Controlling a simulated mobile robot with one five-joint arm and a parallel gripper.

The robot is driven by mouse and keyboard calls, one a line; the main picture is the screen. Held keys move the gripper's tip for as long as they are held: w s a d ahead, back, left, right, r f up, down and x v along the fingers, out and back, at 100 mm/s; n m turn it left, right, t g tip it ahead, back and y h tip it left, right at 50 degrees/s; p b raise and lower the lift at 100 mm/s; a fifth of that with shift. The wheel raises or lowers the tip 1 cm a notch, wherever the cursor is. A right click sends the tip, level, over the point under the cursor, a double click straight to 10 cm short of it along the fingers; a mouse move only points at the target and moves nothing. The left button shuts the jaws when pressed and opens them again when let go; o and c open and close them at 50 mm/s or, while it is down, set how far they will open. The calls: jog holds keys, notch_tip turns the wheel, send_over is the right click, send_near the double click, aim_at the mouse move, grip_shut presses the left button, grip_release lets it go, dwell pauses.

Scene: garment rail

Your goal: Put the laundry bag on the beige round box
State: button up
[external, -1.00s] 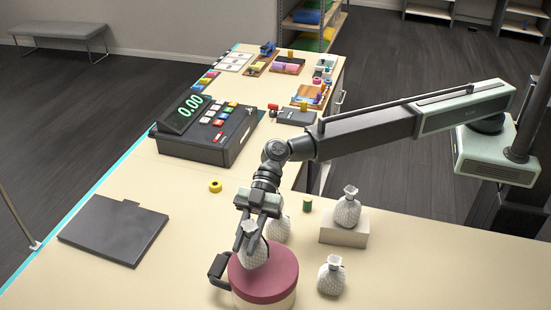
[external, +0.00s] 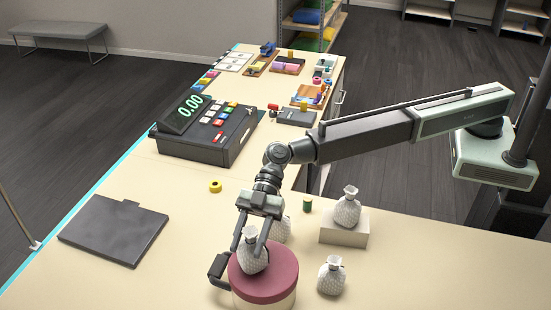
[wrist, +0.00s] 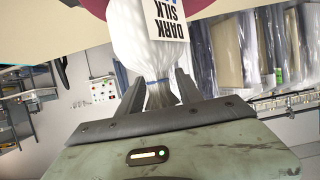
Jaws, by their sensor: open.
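A white laundry bag (external: 252,255) with a tied neck rests upright on the red lid of the beige round box (external: 275,282). My gripper (external: 252,243) is open, with one finger on each side of the bag's neck. In the wrist view the bag (wrist: 150,45) carries a label reading "DARK SILK", and its gathered neck sits between the two fingers (wrist: 160,88), with gaps beside it. The box's dark red lid (wrist: 96,8) shows behind the bag.
More white bags stand right of the box (external: 332,275), on a small pale block (external: 347,207), and partly hidden behind my gripper (external: 281,230). A dark handled object (external: 219,269) touches or adjoins the box's left side. A flat dark plate (external: 113,229) lies left; a cash register (external: 207,130) stands behind.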

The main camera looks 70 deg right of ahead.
jog(key=p+v, duration=0.3)
jog(key=v, duration=0.8)
jog(key=shift+p, duration=0.3)
jog(key=d+f+m+h, duration=0.2)
jog(key=d+f, duration=0.1)
jog(key=d, duration=0.7)
jog(key=w+d+f+m+t+h, duration=0.1)
jog(key=d+f+m+h, duration=0.2)
jog(key=d, duration=0.8)
jog(key=d+f+m+h, duration=0.15)
jog(key=d+f, duration=0.25)
jog(key=d, duration=0.6)
jog(key=s+d+f+m+h, duration=0.1)
jog(key=s+d+m+h, duration=0.1)
jog(key=d, duration=0.9)
jog(key=s+d+f+m+h, duration=0.2)
jog(key=s+d+m, duration=0.3)
jog(key=d, duration=0.6)
jog(key=s+d+f+m+g+h, duration=0.1)
jog(key=s+d+m+h, duration=0.2)
jog(key=d, duration=0.9)
jog(key=shift+s+f+m, duration=0.4)
jog(key=shift+s+m, duration=0.1)
jog(key=shift+m, duration=0.25)
